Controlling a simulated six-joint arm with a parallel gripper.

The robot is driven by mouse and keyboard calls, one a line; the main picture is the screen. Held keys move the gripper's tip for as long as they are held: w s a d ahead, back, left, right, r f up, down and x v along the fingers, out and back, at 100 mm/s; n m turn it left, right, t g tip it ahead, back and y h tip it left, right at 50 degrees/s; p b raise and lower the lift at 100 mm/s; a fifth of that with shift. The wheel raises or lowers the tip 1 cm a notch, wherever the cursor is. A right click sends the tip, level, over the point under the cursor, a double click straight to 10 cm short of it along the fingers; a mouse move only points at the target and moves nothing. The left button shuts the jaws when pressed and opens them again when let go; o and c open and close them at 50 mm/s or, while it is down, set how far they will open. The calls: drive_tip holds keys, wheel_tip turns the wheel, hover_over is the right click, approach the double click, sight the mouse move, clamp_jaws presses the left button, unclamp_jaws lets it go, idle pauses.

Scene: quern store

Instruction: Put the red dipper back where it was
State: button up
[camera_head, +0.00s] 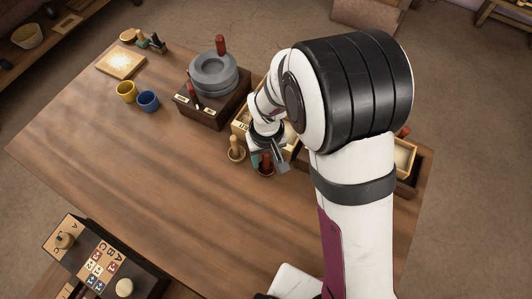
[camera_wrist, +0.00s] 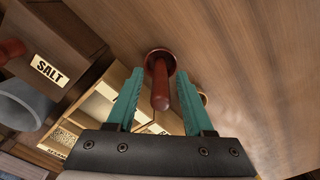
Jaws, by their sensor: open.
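The red dipper (camera_wrist: 160,92) has a dark red upright handle above a round red-brown base on the table in the wrist view. My gripper (camera_wrist: 160,75) is open, with its teal fingers apart on either side of the handle. In the head view the dipper (camera_head: 266,166) is a small dark red shape on the table, partly hidden by my gripper (camera_head: 270,158).
A light wooden box (camera_wrist: 112,84) with compartments stands close beside the dipper. A dark box labelled SALT (camera_wrist: 62,40) is beyond it. A wooden-handled piece (camera_head: 236,153) stands just left of my gripper. Yellow (camera_head: 126,91) and blue (camera_head: 148,100) cups are farther left. The table's middle is clear.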

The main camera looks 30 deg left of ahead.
wheel_tip(320, 180, up, 12)
drive_tip(key=shift+s+d+r, duration=0.1)
drive_tip(key=shift+d, duration=0.05)
drive_tip(key=d+r+m, duration=0.4)
drive_tip(key=d, duration=0.4)
drive_tip(key=s+d+r+m+y, duration=0.1)
drive_tip(key=s+d+r+m, duration=0.1)
drive_tip(key=s+d+m, duration=0.8)
drive_tip(key=s+d, duration=0.3)
drive_tip(key=d, duration=0.1)
drive_tip(key=shift+d+m+y, duration=0.25)
drive_tip(key=shift+m+y, duration=0.05)
